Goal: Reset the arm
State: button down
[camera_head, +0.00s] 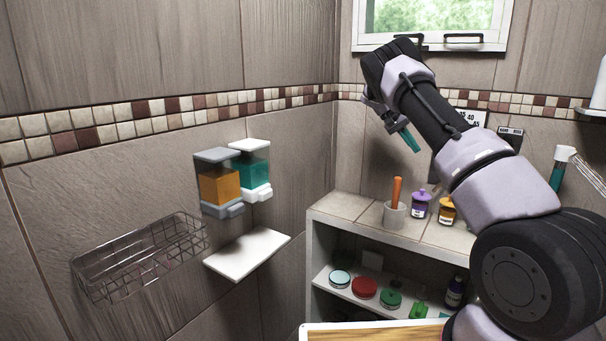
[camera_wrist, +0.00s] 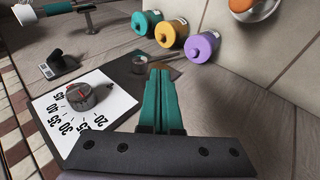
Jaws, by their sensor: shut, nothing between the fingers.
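My gripper (camera_head: 411,140) is raised in front of the tiled corner, above the shelf unit, at the end of my bent arm. Its teal fingers point down and to the right in the head view. In the wrist view my gripper (camera_wrist: 160,74) has its two teal fingers pressed together. Nothing shows between them. The fingers touch no object that I can see.
A shelf unit (camera_head: 349,207) carries a mortar with an orange pestle (camera_head: 395,213), a purple jar (camera_head: 420,204) and a yellow jar (camera_head: 447,211). Dispensers (camera_head: 219,186), a wire basket (camera_head: 140,262) and a white ledge (camera_head: 247,253) are on the left wall. A numbered dial (camera_wrist: 88,95) shows in the wrist view.

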jog(key=s+a+r+t+y, duration=0.2)
jog(key=s+a+r+y, duration=0.15)
jog(key=s+r, duration=0.6)
jog(key=s+a+r+t+y, duration=0.2)
jog(key=s+r+y, duration=0.2)
jog(key=s+r, duration=0.55)
jog(key=s+a+t, duration=0.1)
jog(key=s+a, duration=0.2)
jog(key=s, duration=0.6)
jog(key=s+a+f+n+t+y, duration=0.1)
jog(key=s+a, duration=0.3)
jog(key=s, duration=0.5)
jog(key=s+a+t+y, duration=0.1)
jog(key=s+a+t, duration=0.2)
jog(key=s, duration=0.6)
jog(key=shift+s+a+f+n, duration=0.3)
jog(key=shift+s+a+f, duration=0.05)
jog(key=shift+a+f, duration=0.1)
jog(key=shift+y, duration=0.25)
jog(key=shift+r, duration=0.5)
